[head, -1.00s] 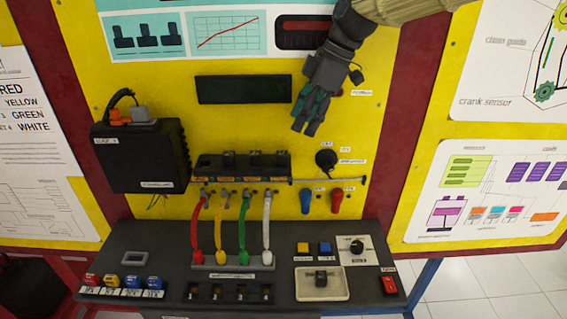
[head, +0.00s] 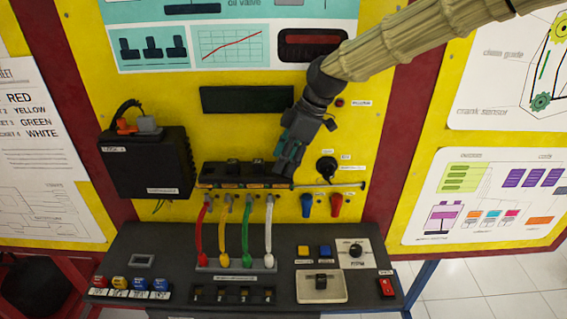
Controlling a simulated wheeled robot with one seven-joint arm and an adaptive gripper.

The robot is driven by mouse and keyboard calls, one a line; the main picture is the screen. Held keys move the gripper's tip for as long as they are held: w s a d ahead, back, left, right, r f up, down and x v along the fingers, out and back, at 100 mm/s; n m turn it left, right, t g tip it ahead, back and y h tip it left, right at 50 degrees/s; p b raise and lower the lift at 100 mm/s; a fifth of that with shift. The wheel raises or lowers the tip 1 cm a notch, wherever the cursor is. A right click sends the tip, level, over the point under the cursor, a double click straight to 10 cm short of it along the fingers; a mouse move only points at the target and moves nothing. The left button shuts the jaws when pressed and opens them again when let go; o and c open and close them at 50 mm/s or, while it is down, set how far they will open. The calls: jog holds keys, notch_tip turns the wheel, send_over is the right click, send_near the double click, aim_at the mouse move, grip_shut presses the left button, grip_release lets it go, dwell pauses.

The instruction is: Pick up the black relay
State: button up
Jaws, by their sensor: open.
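My gripper (head: 284,168) is open and points down in front of the yellow panel. Its fingertips overlap the right end of a black rack (head: 208,182) in the picture; I cannot tell whether they touch it. Small black blocks that look like relays stand on the rack, one at the left (head: 232,164) and one in the middle (head: 259,166). Another small black block (head: 320,281) sits in the pale tray (head: 337,294) on the bench. I cannot tell for certain which block is the black relay.
Red, yellow, green and white cables (head: 245,232) hang below the rack. A black box (head: 147,165) is at the left, and a black knob (head: 326,166) is close right of my gripper. The dark bench (head: 165,245) carries buttons and a red switch (head: 386,287).

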jog(key=shift+f, duration=0.15)
jog(key=c, duration=1)
